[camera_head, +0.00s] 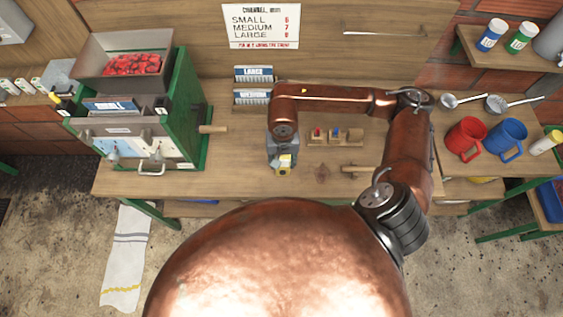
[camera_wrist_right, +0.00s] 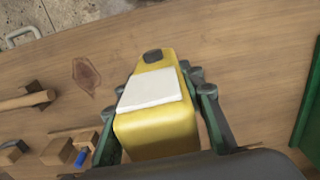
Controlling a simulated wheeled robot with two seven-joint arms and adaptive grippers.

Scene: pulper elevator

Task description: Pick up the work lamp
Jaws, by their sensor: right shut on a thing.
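The work lamp (camera_wrist_right: 155,125) is a yellow block with a pale rectangular panel and a dark round knob at its far end. It fills the middle of the right wrist view. My right gripper (camera_wrist_right: 195,85) is shut around it, with a dark finger at each side. In the head view the work lamp (camera_head: 284,166) shows as a small yellow and white piece below my right gripper (camera_head: 283,155), over the front part of the wooden bench (camera_head: 240,165). I cannot tell whether the lamp touches the bench. My left gripper is not in view.
A green machine (camera_head: 185,105) with a hopper of red fruit stands at the left. A small wooden rack (camera_head: 335,140) and a mallet (camera_head: 360,169) lie right of the lamp. Red (camera_head: 465,138) and blue (camera_head: 507,139) mugs stand at the right. The bench between machine and gripper is mostly clear.

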